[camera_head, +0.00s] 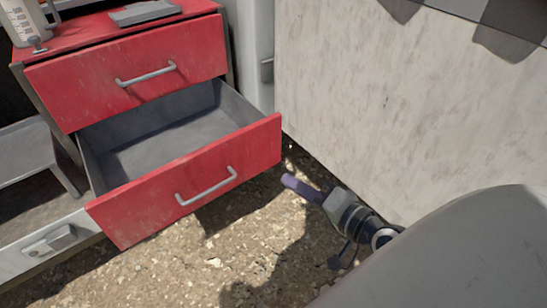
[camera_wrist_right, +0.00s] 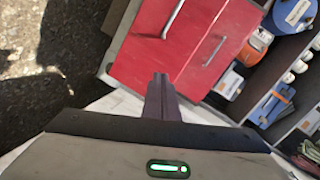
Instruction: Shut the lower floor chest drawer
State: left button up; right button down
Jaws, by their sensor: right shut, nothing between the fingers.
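The red floor chest stands at the upper left of the head view. Its lower drawer (camera_head: 150,206) is pulled far out, showing an empty grey inside, with a grey bar handle (camera_head: 206,187) on its red front. The upper drawer (camera_head: 100,85) above it sticks out much less. My right gripper (camera_head: 287,181) is shut and empty. It is just right of the lower drawer's front, with a small gap in the picture. In the right wrist view its closed fingers (camera_wrist_right: 160,84) point towards the red drawer fronts (camera_wrist_right: 180,45). My left gripper is not in view.
A pale wall panel (camera_head: 400,100) rises close to the right of my right gripper. Gravelly ground (camera_head: 190,270) lies clear in front of the chest. A jug (camera_head: 28,22) and a grey tray (camera_head: 145,12) sit on top. The right wrist view shows shelves with a blue roll (camera_wrist_right: 295,14).

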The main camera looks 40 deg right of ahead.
jog(key=w+d+r+m+t+h+b, duration=0.1)
jog(key=d+r+m+t+b, duration=0.1)
jog(key=d+m+b, duration=0.25)
jog(key=p, duration=0.2)
send_near(265, 124)
jog(key=shift+m+t, duration=0.3)
jog(key=shift+m, duration=0.05)
jog(key=w, duration=0.6)
jog(key=shift+w+a+f, duration=0.1)
jog(key=shift+a+f, duration=0.2)
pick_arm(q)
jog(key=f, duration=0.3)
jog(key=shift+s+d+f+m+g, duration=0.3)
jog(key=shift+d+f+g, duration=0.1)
pick_arm(e)
jog(key=shift+w, duration=0.1)
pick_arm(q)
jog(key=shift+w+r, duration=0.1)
pick_arm(e)
jog(key=shift+w, duration=0.1)
